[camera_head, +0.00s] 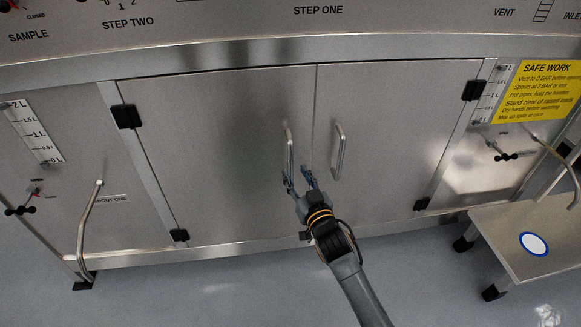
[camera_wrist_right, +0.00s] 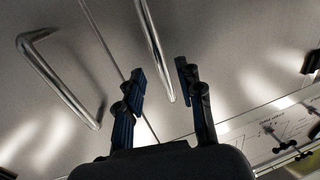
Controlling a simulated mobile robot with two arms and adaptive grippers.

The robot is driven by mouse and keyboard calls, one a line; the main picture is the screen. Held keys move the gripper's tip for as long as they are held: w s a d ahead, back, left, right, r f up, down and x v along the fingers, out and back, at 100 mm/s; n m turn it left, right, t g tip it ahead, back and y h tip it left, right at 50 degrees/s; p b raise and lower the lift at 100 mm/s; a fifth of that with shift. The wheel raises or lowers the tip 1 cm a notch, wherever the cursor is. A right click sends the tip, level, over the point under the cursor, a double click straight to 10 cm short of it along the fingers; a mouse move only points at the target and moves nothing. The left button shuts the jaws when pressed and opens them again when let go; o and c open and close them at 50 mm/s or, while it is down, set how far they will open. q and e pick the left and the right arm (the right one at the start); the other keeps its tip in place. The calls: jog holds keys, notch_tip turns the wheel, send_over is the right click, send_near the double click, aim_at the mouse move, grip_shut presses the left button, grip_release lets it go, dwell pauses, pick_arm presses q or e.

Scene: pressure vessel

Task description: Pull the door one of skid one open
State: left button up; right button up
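Two closed steel cabinet doors sit side by side in the head view, a left door (camera_head: 220,130) and a right door (camera_head: 400,120). No number shows on either. Each has an upright bar handle near the middle seam, the left door's handle (camera_head: 290,150) and the right door's handle (camera_head: 339,153). My right gripper (camera_head: 300,178) is open at the lower end of the left door's handle. In the right wrist view that handle (camera_wrist_right: 153,45) runs between the spread fingers (camera_wrist_right: 160,70); contact cannot be told. The right door's handle (camera_wrist_right: 62,82) is outside them. My left gripper is not in view.
A low steel step (camera_head: 530,235) stands at the right, before the cabinet. A bent spout pipe (camera_head: 88,215) stands at the left. The grey floor (camera_head: 250,290) before the doors is otherwise clear. Black hinges (camera_head: 127,116) sit on the doors' outer edges.

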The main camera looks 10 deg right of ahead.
aim_at(291, 166)
jog(key=shift+w+a+b, duration=0.25)
jog(key=shift+w, duration=1.05)
jog(key=shift+w+a+b, duration=0.2)
jog(key=shift+w+b, duration=0.05)
jog(key=shift+w, duration=1.05)
grip_shut()
